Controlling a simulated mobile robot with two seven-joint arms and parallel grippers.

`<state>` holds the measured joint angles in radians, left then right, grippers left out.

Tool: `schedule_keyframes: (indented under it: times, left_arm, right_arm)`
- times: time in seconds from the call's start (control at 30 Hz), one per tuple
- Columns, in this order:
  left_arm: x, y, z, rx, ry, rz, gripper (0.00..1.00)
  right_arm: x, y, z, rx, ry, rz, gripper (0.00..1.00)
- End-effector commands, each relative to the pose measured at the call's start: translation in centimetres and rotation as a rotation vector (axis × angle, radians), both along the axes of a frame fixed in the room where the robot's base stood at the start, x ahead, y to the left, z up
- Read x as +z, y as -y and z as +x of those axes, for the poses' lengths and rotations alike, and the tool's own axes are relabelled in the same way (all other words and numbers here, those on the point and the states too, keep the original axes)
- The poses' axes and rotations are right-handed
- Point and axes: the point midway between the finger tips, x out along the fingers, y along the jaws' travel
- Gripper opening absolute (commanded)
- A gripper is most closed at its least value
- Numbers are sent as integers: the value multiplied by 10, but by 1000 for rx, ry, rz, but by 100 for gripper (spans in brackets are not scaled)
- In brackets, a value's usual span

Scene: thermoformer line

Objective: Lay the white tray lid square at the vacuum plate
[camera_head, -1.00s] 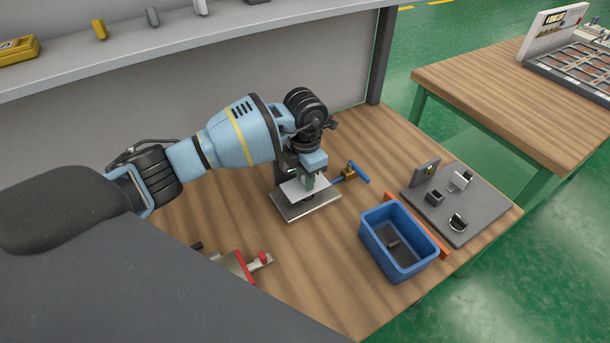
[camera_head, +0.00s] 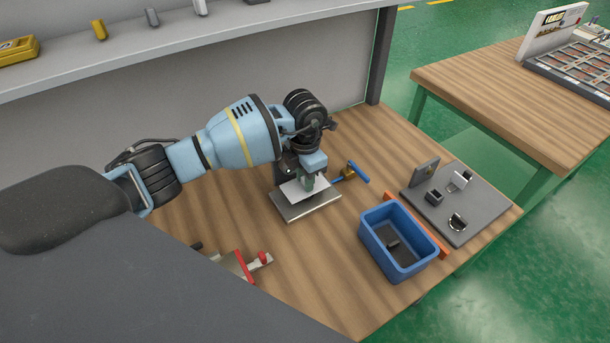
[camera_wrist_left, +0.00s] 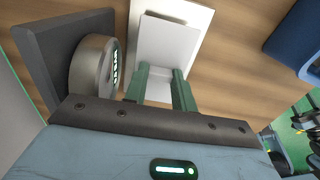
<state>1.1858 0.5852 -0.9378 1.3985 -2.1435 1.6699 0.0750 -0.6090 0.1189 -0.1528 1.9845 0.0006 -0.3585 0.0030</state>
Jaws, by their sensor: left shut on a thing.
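The white tray lid (camera_head: 294,190) is in my left gripper (camera_head: 308,186), which is shut on it over the square metal vacuum plate (camera_head: 307,211). In the left wrist view, the lid (camera_wrist_left: 165,45) shows between and beyond the green fingers (camera_wrist_left: 166,85). The larger pale plate (camera_wrist_left: 203,18) is behind it, with its rim showing around parts of the lid. The lid looks close to the plate, but I cannot tell whether they touch. The gripper hides part of the lid. My right gripper is not in view.
A blue valve handle (camera_head: 357,173) stands just right of the plate. A blue bin (camera_head: 410,264) and a grey board (camera_head: 480,221) with small parts are farther right. A red-handled clamp (camera_head: 244,265) lies at front left. A dial gauge (camera_wrist_left: 95,65) sits near the gripper.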

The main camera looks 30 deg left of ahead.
Motion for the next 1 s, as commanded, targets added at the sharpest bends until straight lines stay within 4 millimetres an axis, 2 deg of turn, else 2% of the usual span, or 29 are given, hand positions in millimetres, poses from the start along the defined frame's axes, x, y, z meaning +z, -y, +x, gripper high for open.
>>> schedule_keyframes:
  times: [0.67,1.0]
  left_arm:
    - [-15,0,0,1,-2,1,0]
    - [-8,0,0,1,2,1,0]
  right_arm:
    - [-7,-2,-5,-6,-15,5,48]
    - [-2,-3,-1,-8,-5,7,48]
